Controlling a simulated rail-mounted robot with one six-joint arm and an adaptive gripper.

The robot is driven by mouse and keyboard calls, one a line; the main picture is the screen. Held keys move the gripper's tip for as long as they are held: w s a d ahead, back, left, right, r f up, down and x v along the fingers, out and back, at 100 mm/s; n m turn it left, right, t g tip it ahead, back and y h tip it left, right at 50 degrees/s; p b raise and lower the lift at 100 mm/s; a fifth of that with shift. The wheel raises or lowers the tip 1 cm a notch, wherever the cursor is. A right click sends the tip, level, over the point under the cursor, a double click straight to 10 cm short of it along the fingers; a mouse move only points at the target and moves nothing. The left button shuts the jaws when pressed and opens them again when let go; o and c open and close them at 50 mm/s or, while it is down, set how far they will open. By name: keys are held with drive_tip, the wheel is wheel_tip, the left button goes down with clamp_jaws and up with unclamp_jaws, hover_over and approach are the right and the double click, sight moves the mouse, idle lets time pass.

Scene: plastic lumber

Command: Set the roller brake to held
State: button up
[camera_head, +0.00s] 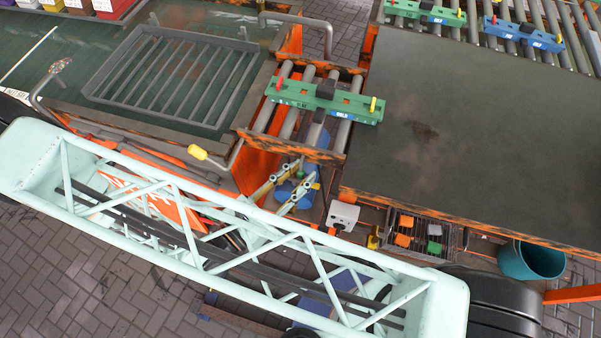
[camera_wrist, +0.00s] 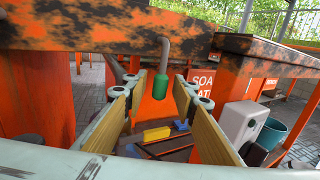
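My gripper (camera_head: 306,173) is below the short roller section (camera_head: 325,95) between the two tables. Its two fingers are spread apart, and in the wrist view my gripper (camera_wrist: 160,98) is open and empty. A green grip (camera_wrist: 160,85) on a grey bent rod (camera_wrist: 165,52) hangs ahead, between the finger lines, with clear gaps to both fingers. I cannot tell its exact depth from the fingertips. A yellow-ended grey lever (camera_head: 197,152) stands left of my gripper in the head view. No marking shows which handle is the roller brake or its held position.
A green fixture (camera_head: 345,107) lies across the rollers. Orange frame rails (camera_wrist: 100,22) are close above my gripper. A white box (camera_head: 342,215), a wire basket (camera_head: 420,252) and a teal bucket (camera_head: 530,262) stand to the right. A yellow block (camera_wrist: 157,134) lies below.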

drive_tip(key=shift+c, duration=0.2)
clamp_jaws()
